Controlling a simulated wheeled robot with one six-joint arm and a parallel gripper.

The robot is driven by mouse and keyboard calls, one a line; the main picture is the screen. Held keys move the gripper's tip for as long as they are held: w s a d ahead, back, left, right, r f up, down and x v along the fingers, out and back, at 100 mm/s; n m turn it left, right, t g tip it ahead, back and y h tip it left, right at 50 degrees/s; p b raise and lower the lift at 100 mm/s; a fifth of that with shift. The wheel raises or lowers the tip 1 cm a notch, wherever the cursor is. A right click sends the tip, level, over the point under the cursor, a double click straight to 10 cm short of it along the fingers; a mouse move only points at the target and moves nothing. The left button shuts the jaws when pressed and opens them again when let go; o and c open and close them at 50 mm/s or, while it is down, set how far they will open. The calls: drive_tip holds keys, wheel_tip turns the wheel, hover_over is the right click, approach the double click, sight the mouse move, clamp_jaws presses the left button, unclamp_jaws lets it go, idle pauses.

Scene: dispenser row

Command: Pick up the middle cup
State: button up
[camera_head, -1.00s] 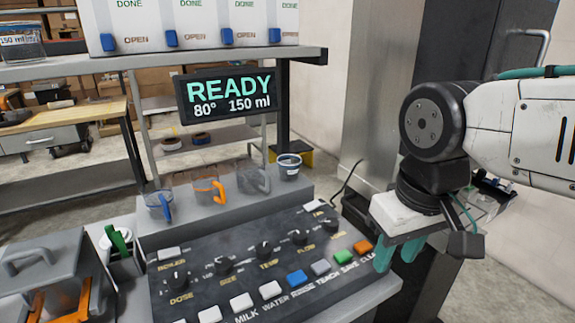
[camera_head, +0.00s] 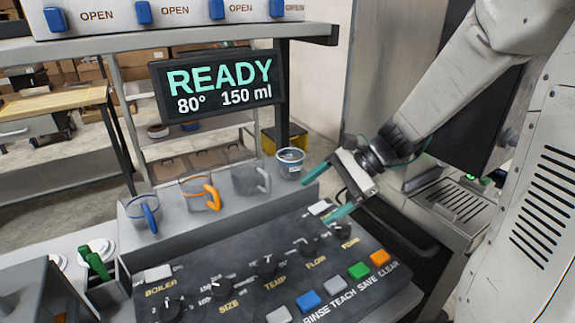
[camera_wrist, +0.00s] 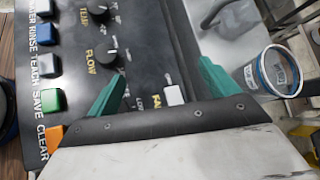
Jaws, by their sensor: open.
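Three clear cups with handles stand in a row on a grey ledge (camera_head: 178,224). The left one has a blue handle (camera_head: 149,216), the middle one is the cup with the orange handle (camera_head: 211,196), and the right one is the cup with the grey handle (camera_head: 247,180). My gripper (camera_head: 328,192) is open and empty, with teal fingers, to the right of the cups above the control panel's right part. In the wrist view, my gripper (camera_wrist: 160,75) spreads over the panel, and the orange-handled cup is not visible.
A labelled clear tub (camera_head: 290,165) stands at the ledge's right end; it also shows in the wrist view (camera_wrist: 273,74). The control panel (camera_head: 240,262) with knobs and coloured buttons lies in front. A READY display (camera_head: 218,85) hangs behind the cups. A drip tray (camera_head: 458,200) is at right.

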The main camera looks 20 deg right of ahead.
sight(291, 163)
drive_tip(key=w+d+m+t, duration=0.1)
drive_tip(key=w+m+t, duration=0.1)
drive_tip(key=w+m, duration=0.1)
drive_tip(key=w+d+m+t, duration=0.1)
drive_tip(key=w+m+t, duration=0.1)
drive_tip(key=w+m, duration=0.1)
drive_tip(key=w+d+r+m+t+y, duration=0.1)
drive_tip(key=w+m+t, duration=0.1)
drive_tip(key=w, duration=0.3)
drive_tip(key=shift+d+m, duration=0.4)
drive_tip(key=shift+m, duration=0.4)
drive_tip(key=shift+w+r+m+t, duration=0.2)
drive_tip(key=shift+w+m+t, duration=0.1)
drive_tip(key=shift+w+m, duration=0.1)
drive_tip(key=x, duration=0.7)
drive_tip(key=shift+w+a, duration=0.1)
drive_tip(key=shift+w, duration=0.3)
drive_tip(key=c, duration=1)
